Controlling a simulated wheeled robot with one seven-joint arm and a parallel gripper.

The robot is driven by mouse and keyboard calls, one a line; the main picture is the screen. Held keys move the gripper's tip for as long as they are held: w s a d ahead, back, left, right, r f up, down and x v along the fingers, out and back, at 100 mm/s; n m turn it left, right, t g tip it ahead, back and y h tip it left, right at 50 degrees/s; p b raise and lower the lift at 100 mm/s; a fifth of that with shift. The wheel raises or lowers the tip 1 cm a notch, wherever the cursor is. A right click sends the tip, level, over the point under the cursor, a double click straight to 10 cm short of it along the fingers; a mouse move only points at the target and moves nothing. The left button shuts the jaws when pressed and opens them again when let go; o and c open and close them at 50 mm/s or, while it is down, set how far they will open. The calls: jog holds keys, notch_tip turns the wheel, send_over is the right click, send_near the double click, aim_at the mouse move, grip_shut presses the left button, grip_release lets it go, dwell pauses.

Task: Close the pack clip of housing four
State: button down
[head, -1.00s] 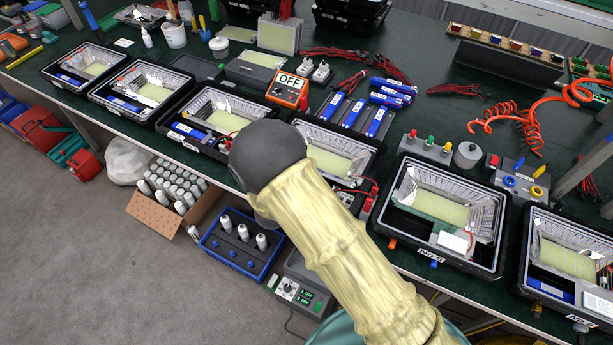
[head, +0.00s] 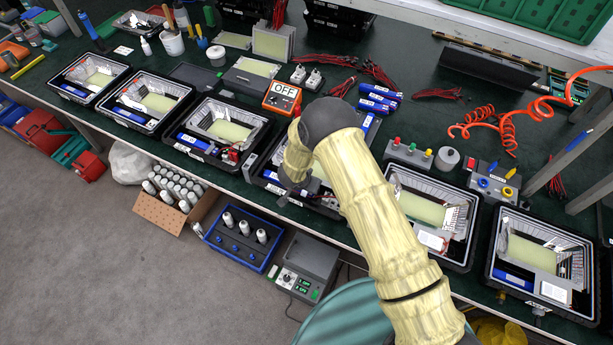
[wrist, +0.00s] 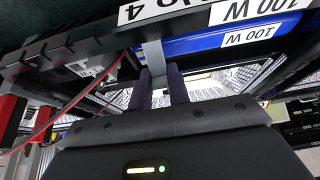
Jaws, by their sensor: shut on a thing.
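Housing four (head: 255,182) is a black tray at the bench's front edge, largely hidden behind my arm in the head view. In the wrist view its label (wrist: 165,8), upside down, shows a 4. A blue battery pack (wrist: 205,40) marked 100 W lies inside it. A grey strip, which looks like the pack clip (wrist: 153,56), stands against the pack's edge. My gripper (wrist: 161,78) is shut on this strip, with dark fingers on either side. Whether the clip is latched cannot be told. In the head view my gripper (head: 289,193) is small and dark over the housing's front.
Red and black leads (wrist: 65,112) run close beside my fingers in the wrist view. Housing three (head: 215,128) stands to the left and another open housing (head: 433,205) to the right.

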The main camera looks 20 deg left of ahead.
jog(key=shift+w+f+g+p, duration=0.25)
jog(key=shift+g+p, duration=0.55)
jog(key=shift+p, duration=0.85)
jog(key=c, duration=1.3)
grip_release()
jog(key=shift+w, duration=0.1)
jog(key=b+v, duration=0.3)
jog(key=v, duration=1.4)
jog(key=shift+r, duration=0.15)
